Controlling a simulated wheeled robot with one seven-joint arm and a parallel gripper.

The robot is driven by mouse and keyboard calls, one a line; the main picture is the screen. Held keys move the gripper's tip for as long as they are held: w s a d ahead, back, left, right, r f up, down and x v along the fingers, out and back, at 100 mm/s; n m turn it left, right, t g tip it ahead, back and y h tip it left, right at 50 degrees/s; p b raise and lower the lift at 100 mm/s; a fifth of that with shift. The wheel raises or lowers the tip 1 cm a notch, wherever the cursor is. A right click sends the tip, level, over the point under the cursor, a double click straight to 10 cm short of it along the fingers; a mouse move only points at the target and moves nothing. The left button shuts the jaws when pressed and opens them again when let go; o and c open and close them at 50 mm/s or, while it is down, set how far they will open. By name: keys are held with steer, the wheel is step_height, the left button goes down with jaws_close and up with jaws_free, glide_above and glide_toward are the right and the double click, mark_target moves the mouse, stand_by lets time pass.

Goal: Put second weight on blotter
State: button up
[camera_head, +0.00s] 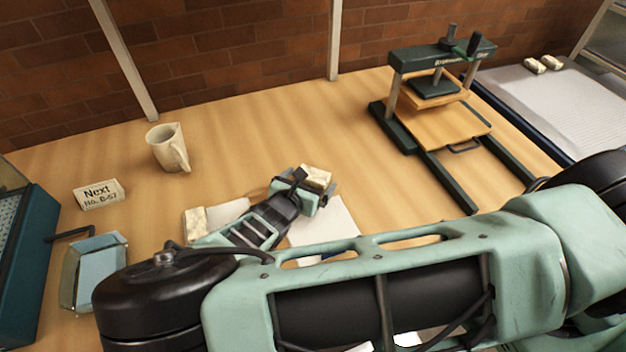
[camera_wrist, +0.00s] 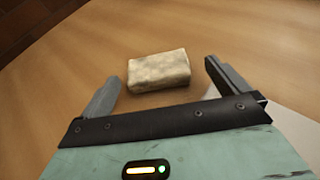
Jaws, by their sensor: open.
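A cream, stone-like block (camera_head: 316,176), apparently a weight, rests on the wooden table just beyond my gripper (camera_head: 312,190). In the wrist view the block (camera_wrist: 158,70) lies between and slightly ahead of my open fingers (camera_wrist: 162,74), with gaps on both sides. A similar block (camera_head: 196,222) is at the left end of a pale sheet (camera_head: 230,208), partly hidden by my arm. A white sheet (camera_head: 338,218) lies right of my gripper, and its edge shows in the wrist view (camera_wrist: 288,103). I cannot tell which sheet is the blotter.
Two small cream blocks (camera_head: 542,64) lie on a grey-white surface at the right. A green press (camera_head: 435,95) stands at the back right. A mug (camera_head: 168,148), a "Next No. The table's back middle is clear.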

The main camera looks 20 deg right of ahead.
mark_target(312, 175)
steer(key=b+x, duration=0.1)
steer(key=x, duration=0.1)
steer(key=b+x, duration=0.1)
steer(key=x, duration=0.1)
steer(key=shift+w+f+b, duration=0.3)
steer(key=shift+w+f, duration=0.05)
steer(key=shift+w, duration=0.05)
steer(key=shift+w+d, duration=0.2)
steer(key=shift+w, duration=0.05)
steer(key=shift+r, duration=0.15)
steer(key=c, duration=1.3)
